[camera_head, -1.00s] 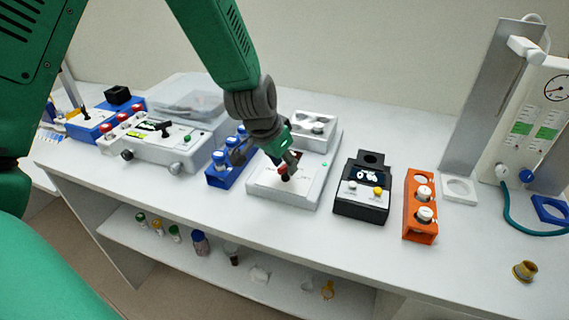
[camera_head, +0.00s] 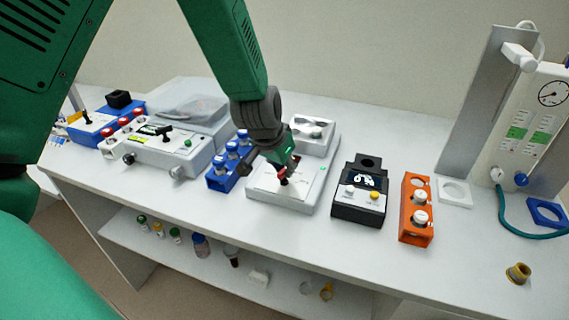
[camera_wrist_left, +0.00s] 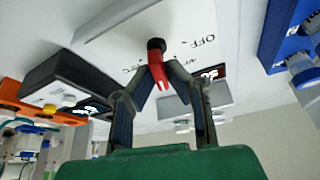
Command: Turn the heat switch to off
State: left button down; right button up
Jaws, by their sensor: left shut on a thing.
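The heat switch is a small red lever with a black end (camera_wrist_left: 157,66) on a white flat unit (camera_head: 268,202). In the wrist view, "OFF" is printed on the white top beside the switch, to its right and higher in the picture. My left gripper (camera_head: 280,178) reaches down onto the unit's top, and in the wrist view its fingers (camera_wrist_left: 158,75) close on both sides of the red lever. In the head view the switch is mostly hidden by the gripper. My right gripper is in neither view.
A blue vial rack (camera_head: 222,178) stands just left of the unit. A black device with a display (camera_head: 358,207) and an orange rack (camera_head: 416,232) stand to the right. A white tray (camera_head: 313,130) sits behind the gripper.

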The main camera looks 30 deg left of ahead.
pick_arm(q)
jog(key=n+p, duration=0.2)
jog(key=n+y+p, duration=0.1)
jog(key=n+p, duration=0.1)
jog(key=shift+r+y, duration=0.15)
jog(key=shift+y, duration=0.15)
jog(key=shift+d+n+g+y+p, duration=0.1)
jog(key=shift+n+g+y+p, duration=0.4)
jog(key=shift+n+p, duration=1.15)
jog(key=shift+f, duration=0.2)
jog(key=c, duration=1.6)
grip_release()
